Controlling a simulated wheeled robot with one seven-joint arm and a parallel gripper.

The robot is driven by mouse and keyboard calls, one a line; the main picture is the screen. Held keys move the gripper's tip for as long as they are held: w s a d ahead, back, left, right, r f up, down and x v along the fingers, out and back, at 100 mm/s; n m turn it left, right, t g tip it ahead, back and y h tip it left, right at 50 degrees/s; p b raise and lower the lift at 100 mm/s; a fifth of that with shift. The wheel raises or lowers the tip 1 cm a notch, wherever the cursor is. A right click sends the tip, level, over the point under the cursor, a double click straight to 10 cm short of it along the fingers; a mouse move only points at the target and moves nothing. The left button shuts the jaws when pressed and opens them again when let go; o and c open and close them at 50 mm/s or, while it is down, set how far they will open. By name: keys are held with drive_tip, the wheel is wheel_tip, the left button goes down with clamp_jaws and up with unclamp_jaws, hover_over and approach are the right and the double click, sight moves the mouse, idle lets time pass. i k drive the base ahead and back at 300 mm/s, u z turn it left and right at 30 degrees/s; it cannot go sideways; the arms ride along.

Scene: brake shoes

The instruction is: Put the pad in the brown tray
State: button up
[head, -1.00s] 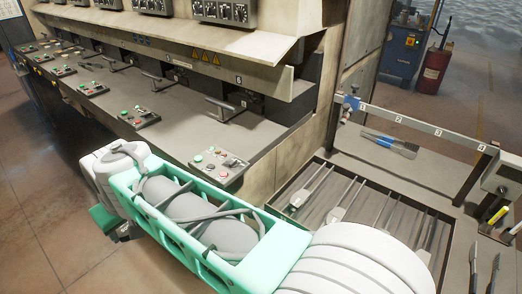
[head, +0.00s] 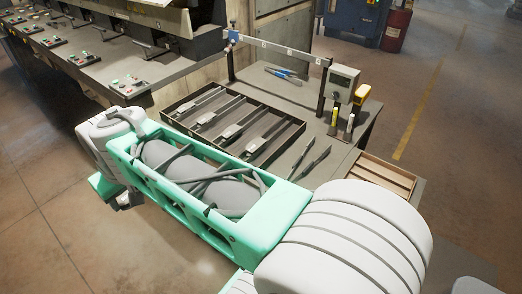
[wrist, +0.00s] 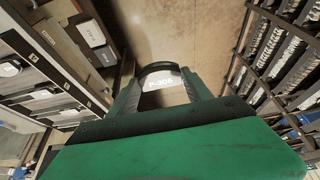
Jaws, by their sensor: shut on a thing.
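My gripper (wrist: 165,84) shows in the wrist view, its two dark fingers shut on a curved pad (wrist: 163,78) with a dark rim and pale lettering that seems to read P-305. The pad is held clear above the brown floor. In the head view my arm reaches left, and the pad itself cannot be made out there. A brown, wooden-looking tray (head: 385,178) with a divided inside lies at the right end of the bench, partly hidden by my arm and well away from my gripper.
A dark-framed rack (head: 287,145) with several grey tools lies on the bench (head: 335,150). Two dark tools (head: 312,163), yellow markers, a grey box (head: 342,84) and a rail (head: 275,46) are near the tray. Machine panels stand at left. Open floor lies in front.

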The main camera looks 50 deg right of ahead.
sight(395, 185)
drive_tip(key=k, duration=0.6)
drive_tip(key=z, duration=0.9)
drive_tip(key=i, duration=0.5)
